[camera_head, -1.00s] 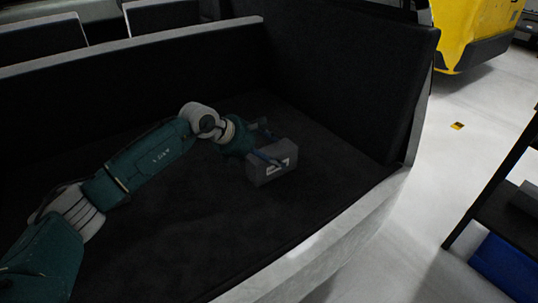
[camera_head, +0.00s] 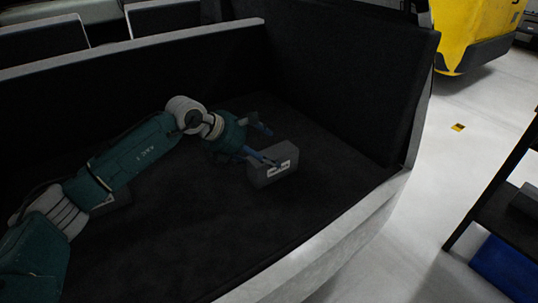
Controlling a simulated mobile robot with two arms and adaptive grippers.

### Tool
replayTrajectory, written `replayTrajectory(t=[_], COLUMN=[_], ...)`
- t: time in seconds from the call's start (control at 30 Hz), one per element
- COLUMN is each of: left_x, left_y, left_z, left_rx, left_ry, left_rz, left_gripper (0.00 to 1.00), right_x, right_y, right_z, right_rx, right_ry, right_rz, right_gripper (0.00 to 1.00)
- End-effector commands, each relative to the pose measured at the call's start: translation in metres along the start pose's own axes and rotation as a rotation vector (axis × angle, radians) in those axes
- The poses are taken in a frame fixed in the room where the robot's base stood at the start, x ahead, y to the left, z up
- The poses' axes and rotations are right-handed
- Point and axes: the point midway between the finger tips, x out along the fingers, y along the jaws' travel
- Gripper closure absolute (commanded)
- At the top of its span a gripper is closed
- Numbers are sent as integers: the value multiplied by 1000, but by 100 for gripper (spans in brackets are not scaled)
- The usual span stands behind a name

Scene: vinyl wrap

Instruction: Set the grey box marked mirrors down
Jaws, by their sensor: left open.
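The grey box (camera_head: 272,166) with a white label on its front sits on the dark floor of a walled vehicle bed (camera_head: 190,240), toward its right side. The label's writing is too small to read. My left gripper (camera_head: 268,147) is at the upper left of the box with its blue fingers apart. One finger overlaps the box's top edge in the picture; I cannot tell whether it touches. My right gripper is not in view.
A second dark box with a pale label (camera_head: 112,202) is partly hidden behind my left arm. Dark walls stand behind and to the right, and a pale sill (camera_head: 330,243) runs along the front. A shelf with a blue bin (camera_head: 508,266) stands at the right.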

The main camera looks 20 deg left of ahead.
Motion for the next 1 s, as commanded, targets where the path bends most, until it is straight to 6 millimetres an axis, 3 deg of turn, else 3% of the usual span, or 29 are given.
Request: replayTrajectory(t=[0.2, 0.4, 1.0], left_x=[-49, -74, -82], left_y=[1, 0, 0], left_z=[0, 0, 1], left_rx=[1, 0, -1], left_ry=[1, 0, 0], left_rz=[4, 1, 0], left_gripper=[16, 16, 16], right_x=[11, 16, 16], right_y=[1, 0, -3], right_z=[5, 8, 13], right_rx=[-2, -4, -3], right_ry=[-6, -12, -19], right_rz=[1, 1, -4], right_gripper=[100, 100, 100])
